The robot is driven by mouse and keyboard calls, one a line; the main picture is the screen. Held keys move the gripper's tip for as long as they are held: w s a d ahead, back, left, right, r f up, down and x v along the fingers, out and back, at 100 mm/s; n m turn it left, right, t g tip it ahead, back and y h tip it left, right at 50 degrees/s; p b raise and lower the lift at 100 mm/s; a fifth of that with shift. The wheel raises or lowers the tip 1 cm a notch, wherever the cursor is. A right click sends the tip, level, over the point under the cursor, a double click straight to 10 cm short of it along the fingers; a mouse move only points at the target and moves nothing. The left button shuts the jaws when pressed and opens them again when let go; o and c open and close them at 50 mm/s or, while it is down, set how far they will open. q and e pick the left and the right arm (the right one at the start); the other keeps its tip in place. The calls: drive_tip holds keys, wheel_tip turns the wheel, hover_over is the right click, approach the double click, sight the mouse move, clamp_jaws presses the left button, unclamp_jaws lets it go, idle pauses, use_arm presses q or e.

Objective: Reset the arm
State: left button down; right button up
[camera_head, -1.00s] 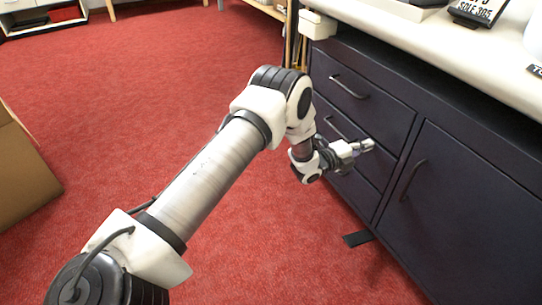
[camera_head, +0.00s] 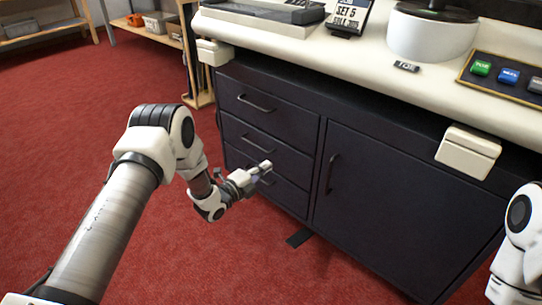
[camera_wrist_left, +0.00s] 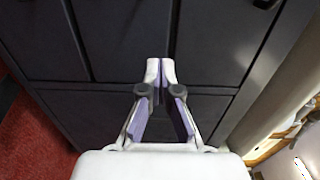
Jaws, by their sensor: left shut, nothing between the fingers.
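My left arm reaches in from the left in the head view. Its gripper (camera_head: 262,168) is shut and empty, in front of the lower drawers of the dark cabinet (camera_head: 270,125). In the left wrist view the two fingertips (camera_wrist_left: 160,68) meet with nothing between them, against the dark cabinet front. Whether the fingertips touch the cabinet front, I cannot tell. Part of my right arm (camera_head: 520,240) shows at the right edge of the head view; its gripper is out of view.
The cabinet has several drawers and a door with a handle (camera_head: 331,174). On the pale benchtop (camera_head: 350,62) stand a white round container (camera_head: 430,38), a sign (camera_head: 348,15) and a panel with coloured buttons (camera_head: 508,76). Red carpet (camera_head: 75,110) is clear at left.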

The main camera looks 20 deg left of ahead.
use_arm(q)
drive_tip(key=s+d+f+n+g+y+p, duration=0.1)
drive_tip(key=s+d+f+n+g+p, duration=0.2)
drive_tip(key=s, duration=0.6)
drive_tip(key=s+d+f+n+g+y+p, duration=0.25)
drive_tip(key=s+f, duration=0.25)
drive_tip(key=s, duration=0.4)
drive_tip(key=s+a+f+n+g+y, duration=0.2)
drive_tip(key=s+n+g, duration=0.55)
drive_tip(key=s, duration=0.65)
drive_tip(key=s+a+f+n+g+y, duration=0.2)
drive_tip(key=s+a+n+g, duration=0.15)
drive_tip(key=s+n, duration=0.8)
wheel_tip(320, 180, up, 38)
drive_tip(key=s+d+m+p, duration=0.1)
drive_tip(key=p, duration=3.6)
drive_tip(key=shift+s+r+p, duration=0.25)
drive_tip(key=shift+s+p, duration=0.05)
drive_tip(key=shift+p, duration=0.05)
drive_tip(key=shift+m+h, duration=0.25)
